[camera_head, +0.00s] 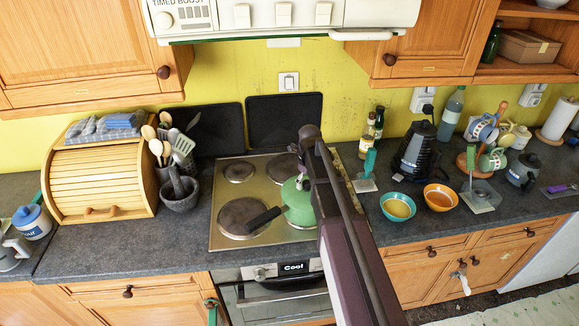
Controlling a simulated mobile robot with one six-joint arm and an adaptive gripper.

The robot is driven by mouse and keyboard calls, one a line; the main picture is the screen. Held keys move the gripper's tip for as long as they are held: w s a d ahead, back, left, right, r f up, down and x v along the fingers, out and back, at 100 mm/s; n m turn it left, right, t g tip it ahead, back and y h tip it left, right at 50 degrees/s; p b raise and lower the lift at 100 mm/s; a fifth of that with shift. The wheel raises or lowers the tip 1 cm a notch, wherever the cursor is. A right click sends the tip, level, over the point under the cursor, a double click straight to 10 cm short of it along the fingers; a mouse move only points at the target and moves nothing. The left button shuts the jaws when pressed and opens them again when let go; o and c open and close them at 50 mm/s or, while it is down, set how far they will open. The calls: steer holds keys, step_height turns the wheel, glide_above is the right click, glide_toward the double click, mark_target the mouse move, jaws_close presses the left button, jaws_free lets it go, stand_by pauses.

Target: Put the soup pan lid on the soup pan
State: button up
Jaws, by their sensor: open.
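A green pan (297,207) with a black handle stands on the hob, right of its middle. The handle points to the lower left. My arm crosses in front of the pan and hides its right side. A small green part shows at the pan's upper edge beside my arm; I cannot tell whether it is a lid. I cannot make out a separate soup pan lid. My gripper is not visible; only dark links of my arm show.
The steel hob (228,170) has bare plates at the left. A utensil pot, a stone mortar (181,194) and a wooden bread bin (100,185) stand left. An orange bowl (440,197), a teal bowl (398,206) and a black kettle (416,155) stand right. Cupboards and a hood hang above.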

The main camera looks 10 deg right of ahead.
steer(key=shift+r, duration=0.25)
steer(key=shift+r+p, duration=3.55)
steer(key=shift+p, duration=0.15)
steer(key=shift+r, duration=0.2)
steer(key=shift+f, duration=0.1)
